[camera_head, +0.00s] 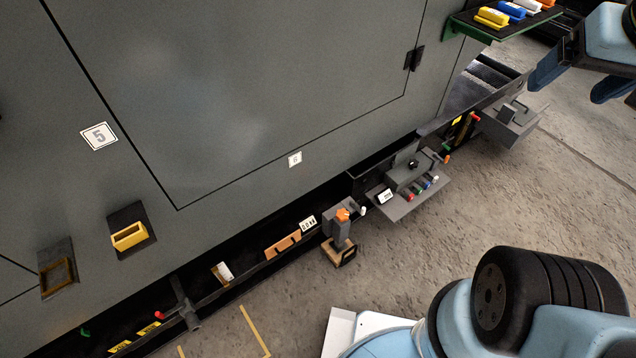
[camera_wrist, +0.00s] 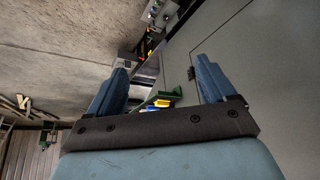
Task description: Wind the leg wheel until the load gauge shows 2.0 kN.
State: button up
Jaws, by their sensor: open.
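A grey leg (camera_head: 341,232) with an orange knob (camera_head: 342,214) on top stands at the cabinet's lower edge in the head view, on a wooden block (camera_head: 336,253). The orange knob may be the leg wheel; I cannot be sure. A small white display (camera_head: 308,223) sits left of the leg and may be the load gauge; its digits are too small to read. My gripper (camera_head: 580,80) is at the top right, far from the leg, open and empty. Its two blue fingers stand wide apart in the wrist view (camera_wrist: 161,75).
A green-edged shelf (camera_head: 461,24) with yellow, blue, white and orange pieces is close to my gripper. A grey bracket with coloured plugs (camera_head: 408,202) and a grey box (camera_head: 510,122) jut out right of the leg. The concrete floor (camera_head: 540,195) is clear.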

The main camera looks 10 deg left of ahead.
aim_at(343, 215)
jog(key=k, duration=1.15)
jog(key=u, duration=0.75)
jog(key=i, duration=1.5)
jog(key=z, duration=0.3)
